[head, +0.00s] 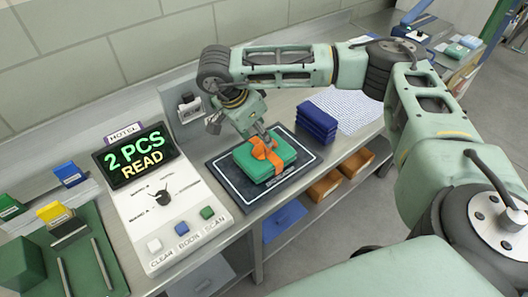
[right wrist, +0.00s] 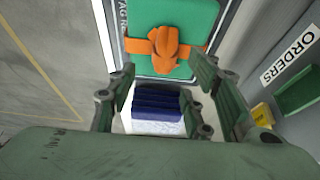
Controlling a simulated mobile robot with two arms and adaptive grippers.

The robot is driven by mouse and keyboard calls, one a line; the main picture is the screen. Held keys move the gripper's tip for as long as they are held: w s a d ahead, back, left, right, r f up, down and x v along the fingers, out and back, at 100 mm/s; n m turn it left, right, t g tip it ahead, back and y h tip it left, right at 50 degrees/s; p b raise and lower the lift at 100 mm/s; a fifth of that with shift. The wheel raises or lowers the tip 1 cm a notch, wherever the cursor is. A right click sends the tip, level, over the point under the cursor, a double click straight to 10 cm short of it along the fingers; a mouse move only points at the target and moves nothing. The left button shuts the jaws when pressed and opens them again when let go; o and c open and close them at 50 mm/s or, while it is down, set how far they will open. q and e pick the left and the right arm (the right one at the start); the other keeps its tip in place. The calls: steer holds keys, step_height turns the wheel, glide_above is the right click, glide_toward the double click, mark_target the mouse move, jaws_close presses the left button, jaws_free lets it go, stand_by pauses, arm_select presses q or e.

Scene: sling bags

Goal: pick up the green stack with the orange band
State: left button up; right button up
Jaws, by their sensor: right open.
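The green stack (head: 284,152) lies flat on a dark pad (head: 226,184) with a pale border line. An orange band (head: 274,160) wraps around it and is knotted on top. My right gripper (head: 259,138) is right over the stack, pointing down at the knot. In the right wrist view, the green stack (right wrist: 196,18) and its orange knot (right wrist: 168,50) show between the open fingers of the right gripper (right wrist: 160,68). The fingers are empty. I cannot tell whether they touch the band. My left gripper is not in view.
A dark blue folded stack (head: 317,118) and a striped white cloth (head: 352,104) lie behind and right of the pad. A console with a lit display (head: 135,157) stands to the left.

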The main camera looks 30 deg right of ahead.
mark_target(263, 144)
steer(key=x, duration=0.1)
steer(key=p+x, duration=0.1)
steer(key=x, duration=0.1)
steer(key=p+x, duration=0.1)
steer(key=shift+w+d+f, duration=0.1)
steer(key=shift+w+f, duration=0.15)
steer(key=shift+w, duration=0.05)
steer(key=shift+d+f, duration=0.15)
steer(key=shift+f, duration=0.3)
jaws_close()
steer(key=shift+w, duration=0.1)
